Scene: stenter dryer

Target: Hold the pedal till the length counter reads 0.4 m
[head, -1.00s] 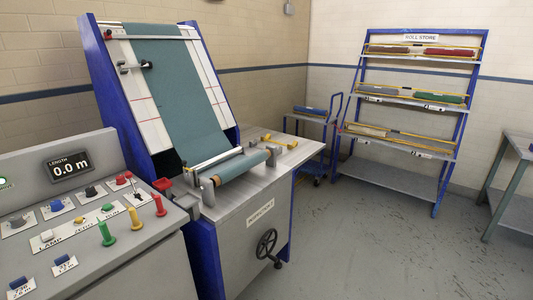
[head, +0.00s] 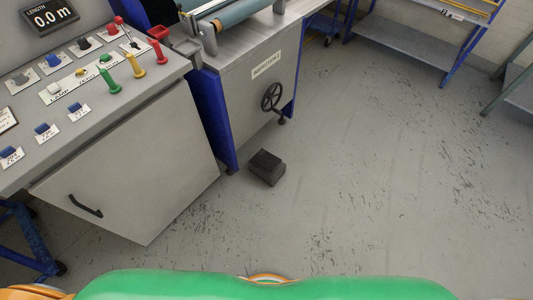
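The pedal (head: 266,167) is a dark block on the floor, in front of the inspection machine (head: 250,100) near its blue leg. Nothing visible touches it. The length counter (head: 52,17) at the top left reads 0.0 m. Neither of my grippers shows in the head view.
The grey control console (head: 150,150) with coloured knobs and levers stands at the left, with a cabinet door below. A black handwheel (head: 271,97) sticks out from the machine front above the pedal. The floor (head: 380,150) to the right is open. A blue-framed rack (head: 425,45) stands at the back right.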

